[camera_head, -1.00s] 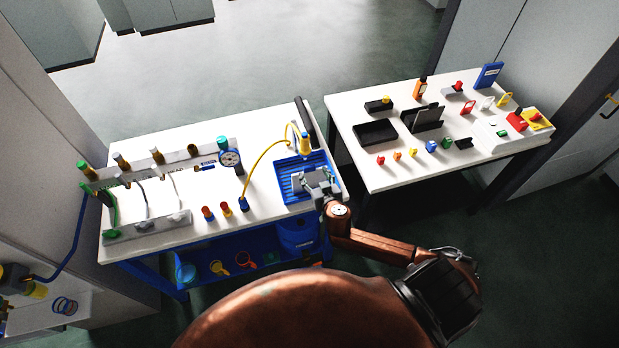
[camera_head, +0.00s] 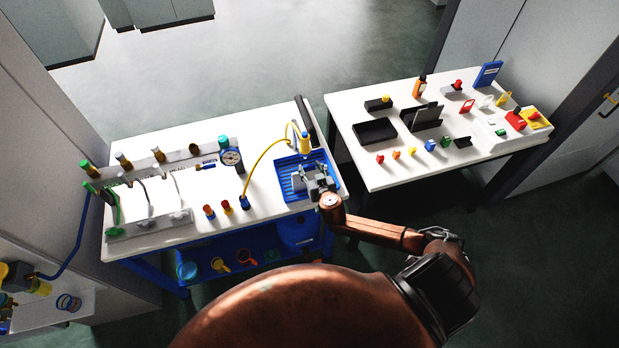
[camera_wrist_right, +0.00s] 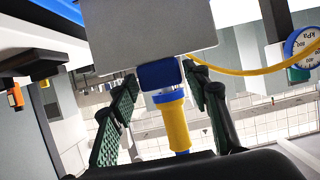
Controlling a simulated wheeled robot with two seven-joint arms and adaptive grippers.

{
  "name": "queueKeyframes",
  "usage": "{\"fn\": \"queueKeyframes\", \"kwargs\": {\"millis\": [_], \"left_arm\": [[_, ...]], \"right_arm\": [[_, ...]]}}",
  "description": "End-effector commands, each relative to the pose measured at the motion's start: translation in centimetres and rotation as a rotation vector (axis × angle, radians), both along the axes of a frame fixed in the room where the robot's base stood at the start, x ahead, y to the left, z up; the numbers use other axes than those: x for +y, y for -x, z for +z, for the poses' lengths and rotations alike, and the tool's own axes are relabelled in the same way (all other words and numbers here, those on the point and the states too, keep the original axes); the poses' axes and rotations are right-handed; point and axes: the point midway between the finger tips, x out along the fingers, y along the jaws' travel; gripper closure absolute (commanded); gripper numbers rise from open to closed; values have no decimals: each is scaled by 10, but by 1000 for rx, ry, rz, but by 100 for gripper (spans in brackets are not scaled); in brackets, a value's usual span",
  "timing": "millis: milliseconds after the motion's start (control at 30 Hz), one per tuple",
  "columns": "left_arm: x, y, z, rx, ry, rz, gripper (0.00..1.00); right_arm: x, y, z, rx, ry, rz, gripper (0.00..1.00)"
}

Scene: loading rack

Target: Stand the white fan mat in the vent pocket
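My right gripper (camera_head: 313,178) is over the blue ribbed tray (camera_head: 287,186) at the right end of the left table. In the right wrist view its two green-padded fingers (camera_wrist_right: 163,105) stand wide apart. My left gripper is not in view.
The yellow nozzle also shows behind my gripper in the head view (camera_head: 305,143), with a yellow hose (camera_head: 262,158) curving left. A pressure gauge (camera_head: 231,159) stands left of the tray. The right table (camera_head: 400,178) holds small coloured items and black trays.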

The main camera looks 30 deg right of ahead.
Motion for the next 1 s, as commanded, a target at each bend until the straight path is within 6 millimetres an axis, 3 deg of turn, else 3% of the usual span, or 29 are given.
{"fn": "queueKeyframes", "kwargs": {"millis": [567, 833, 1000], "left_arm": [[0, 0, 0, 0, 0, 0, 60], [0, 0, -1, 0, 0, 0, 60], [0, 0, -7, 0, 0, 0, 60]], "right_arm": [[0, 0, 0, 0, 0, 0, 97], [0, 0, 4, -2, 0, 0, 97], [0, 0, 16, -3, -1, 0, 97]]}}
